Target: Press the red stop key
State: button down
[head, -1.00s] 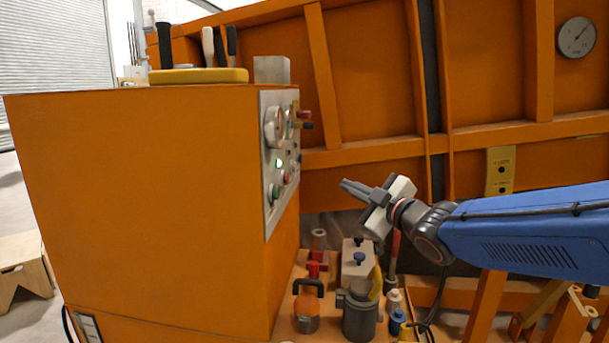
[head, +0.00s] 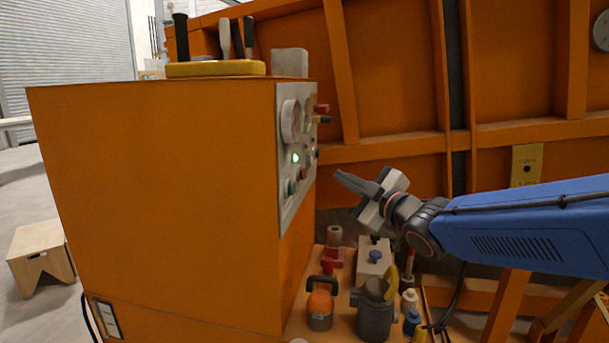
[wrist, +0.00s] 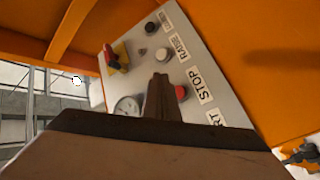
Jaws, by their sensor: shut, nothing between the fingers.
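The red stop key (head: 303,173) is on the grey control panel (head: 286,214) on the side of the orange cabinet. In the wrist view the red key (wrist: 181,92) shows beside the "STOP" label (wrist: 199,84), just right of my fingertips. My gripper (head: 339,176) is shut and empty. In the head view its tips point left at the panel, a little right of the red key, with a visible gap. In the wrist view the shut fingers (wrist: 160,80) hide part of the panel, and the start key is not visible there.
A green key (head: 291,187) sits beside the red key, below a lit green lamp (head: 295,157). A gauge (head: 291,121) and red and black knobs (head: 322,113) are higher up. A shelf with a grey pot (head: 375,316) and an orange-and-black item (head: 320,308) lies below my arm.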

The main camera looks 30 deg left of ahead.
jog(key=shift+s+a, duration=0.2)
jog(key=shift+a, duration=0.7)
jog(key=shift+s+a, duration=0.25)
jog(key=shift+a, duration=0.7)
jog(key=shift+s+a, duration=0.2)
jog(key=shift+a, duration=0.7)
jog(key=shift+a, duration=0.1)
jog(key=shift+s+a, duration=0.1)
jog(key=shift+a, duration=0.2)
jog(key=shift+s+a, duration=0.15)
jog(key=shift+a, duration=0.35)
dwell(0.8)
jog(key=shift+d, duration=0.2)
jog(key=shift+w+d, duration=0.25)
jog(key=shift+d, duration=0.45)
jog(key=shift+w+d, duration=0.2)
jog(key=shift+d, duration=0.6)
jog(key=shift+w+d, duration=0.15)
jog(key=shift+d, duration=0.7)
jog(key=shift+w+d, duration=0.2)
jog(key=shift+d, duration=0.6)
